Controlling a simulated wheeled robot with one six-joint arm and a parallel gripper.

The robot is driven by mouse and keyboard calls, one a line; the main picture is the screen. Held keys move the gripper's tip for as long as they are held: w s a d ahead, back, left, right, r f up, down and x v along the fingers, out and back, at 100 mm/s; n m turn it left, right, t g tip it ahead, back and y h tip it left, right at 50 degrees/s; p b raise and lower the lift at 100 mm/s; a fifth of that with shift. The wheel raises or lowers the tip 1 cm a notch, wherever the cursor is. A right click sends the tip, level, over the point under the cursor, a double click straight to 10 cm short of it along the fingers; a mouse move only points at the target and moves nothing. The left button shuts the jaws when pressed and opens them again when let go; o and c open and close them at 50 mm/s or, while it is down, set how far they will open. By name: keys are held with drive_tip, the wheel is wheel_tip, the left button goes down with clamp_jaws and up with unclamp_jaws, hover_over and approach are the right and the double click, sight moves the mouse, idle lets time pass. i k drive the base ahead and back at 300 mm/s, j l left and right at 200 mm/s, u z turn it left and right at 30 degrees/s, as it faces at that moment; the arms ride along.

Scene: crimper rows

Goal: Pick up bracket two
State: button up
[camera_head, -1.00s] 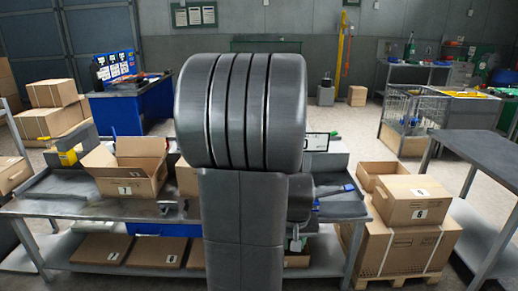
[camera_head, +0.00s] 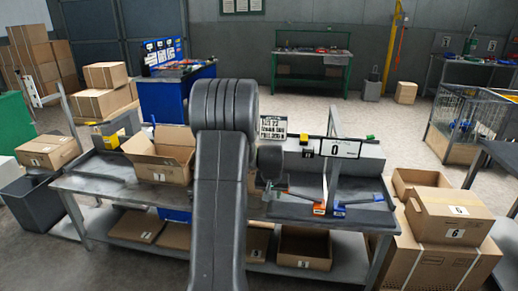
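I cannot make out any part marked as bracket two in this view. My own grey arm (camera_head: 222,180) stands upright in the middle and hides part of the workbench (camera_head: 110,185). A dark wrist part of my arm (camera_head: 270,160) shows just to its right, above the bench. My gripper (camera_head: 270,192) seems to be the small dark shape below it, too small and too covered to show its fingers or anything held. Blue-handled and orange-ended tools (camera_head: 319,209) lie on the right part of the bench, to the right of my gripper.
An open cardboard box (camera_head: 158,168) stands on the bench at left. A plate marked 0 (camera_head: 340,148) is on a post at right. Shallow boxes (camera_head: 305,262) lie on the lower shelf. Stacked boxes marked 6 (camera_head: 445,228) stand right of the bench. Open floor lies behind.

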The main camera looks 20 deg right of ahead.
sight(309, 154)
drive_tip(key=u, duration=0.95)
drive_tip(key=l+u, duration=0.1)
drive_tip(key=u, duration=0.4)
drive_tip(key=l+u, duration=0.1)
drive_tip(key=u, duration=0.85)
drive_tip(key=l+u, duration=0.15)
drive_tip(key=u, duration=0.8)
drive_tip(key=l+u, duration=0.15)
drive_tip(key=u, duration=0.35)
drive_tip(key=k+l+u, duration=0.1)
drive_tip(key=u, duration=0.3)
drive_tip(key=k+u, duration=0.15)
drive_tip(key=u, duration=0.2)
drive_tip(key=k+z, duration=0.25)
drive_tip(key=z, duration=0.2)
drive_tip(key=k+l+z, duration=0.15)
drive_tip(key=k+z, duration=0.15)
drive_tip(key=z, duration=0.2)
drive_tip(key=k+l+z, duration=0.15)
drive_tip(key=z, duration=1.75)
drive_tip(key=l+z, duration=0.3)
drive_tip(key=z, duration=0.15)
drive_tip(key=l+z, duration=0.25)
drive_tip(key=z, duration=0.2)
drive_tip(key=l+z, duration=0.3)
drive_tip(key=z, duration=0.15)
drive_tip(key=i+l+z, duration=0.15)
drive_tip(key=z, duration=0.3)
drive_tip(key=l, duration=0.1)
